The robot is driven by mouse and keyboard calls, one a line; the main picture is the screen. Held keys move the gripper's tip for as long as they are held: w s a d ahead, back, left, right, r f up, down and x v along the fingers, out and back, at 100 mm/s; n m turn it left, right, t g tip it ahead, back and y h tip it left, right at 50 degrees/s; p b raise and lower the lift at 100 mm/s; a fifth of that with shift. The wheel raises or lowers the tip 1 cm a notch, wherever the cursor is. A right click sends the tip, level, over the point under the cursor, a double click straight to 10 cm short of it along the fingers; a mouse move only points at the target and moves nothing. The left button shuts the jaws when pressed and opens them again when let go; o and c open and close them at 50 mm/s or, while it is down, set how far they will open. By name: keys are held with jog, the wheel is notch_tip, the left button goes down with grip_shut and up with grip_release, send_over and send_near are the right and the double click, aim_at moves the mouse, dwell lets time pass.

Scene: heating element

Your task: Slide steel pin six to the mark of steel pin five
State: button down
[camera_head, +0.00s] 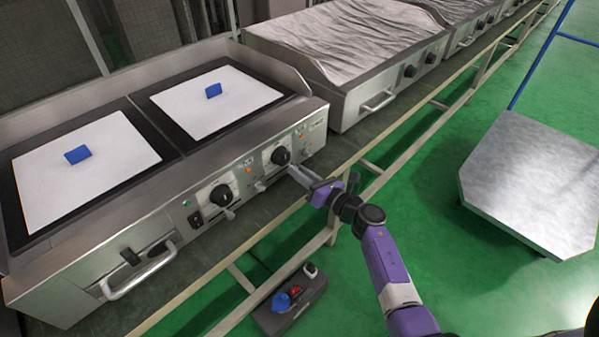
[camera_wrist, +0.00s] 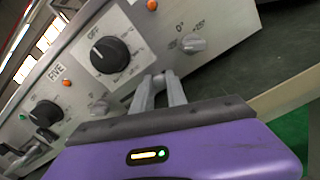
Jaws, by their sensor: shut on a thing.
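My gripper (camera_head: 290,171) reaches in from the right to the front panel of the near griddle, just below the right-hand black knob. In the wrist view, my gripper (camera_wrist: 158,78) has its two grey fingers close together at the panel, right of and below the big black knob marked OFF (camera_wrist: 110,54). They are shut on a small piece there, taken to be steel pin six, which the fingertips largely hide. A label reading FIVE (camera_wrist: 56,72) is on the panel to the left. Steel pin five cannot be told apart surely.
A grey lever (camera_wrist: 193,44) beside 0° and +25° marks sits right of the fingers. Orange lamps and another black knob (camera_head: 221,195) share the panel. Blue blocks (camera_head: 213,90) lie on the white griddle plates. A grey platform (camera_head: 535,180) stands right; green floor is open between.

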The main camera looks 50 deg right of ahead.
jog(key=a, duration=0.4)
dwell(0.3)
jog(key=c, duration=1.3)
grip_release()
jog(key=shift+w, duration=0.1)
jog(key=shift+s+a+p, duration=0.2)
jog(key=shift+s+p, duration=0.15)
jog(key=shift+s, duration=3.55)
